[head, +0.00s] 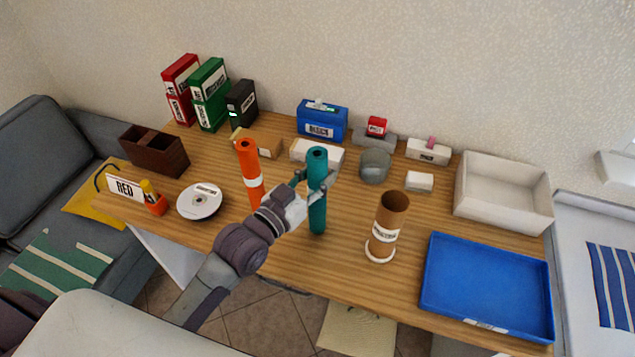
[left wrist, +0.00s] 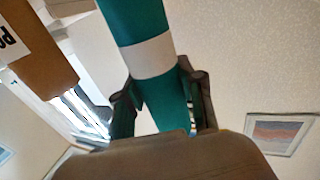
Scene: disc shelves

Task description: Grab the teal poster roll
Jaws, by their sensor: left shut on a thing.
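The teal poster roll (head: 317,214) stands upright at the middle of the table in the head view. My left gripper (head: 312,188) is closed around its upper middle part. In the left wrist view the roll (left wrist: 136,22), with a white band, runs between the two fingers of my gripper (left wrist: 160,100). Whether the roll's lower end touches the table I cannot tell. An orange roll (head: 249,165) with a white band stands to the left of it. My right gripper is not in view.
A brown tube (head: 391,215) in a white ring stands to the right. A blue tray (head: 485,285) and a white bin (head: 503,198) lie at the right end. A disc stack (head: 200,202) lies at left. Boxes and binders line the back. The front middle strip of table is clear.

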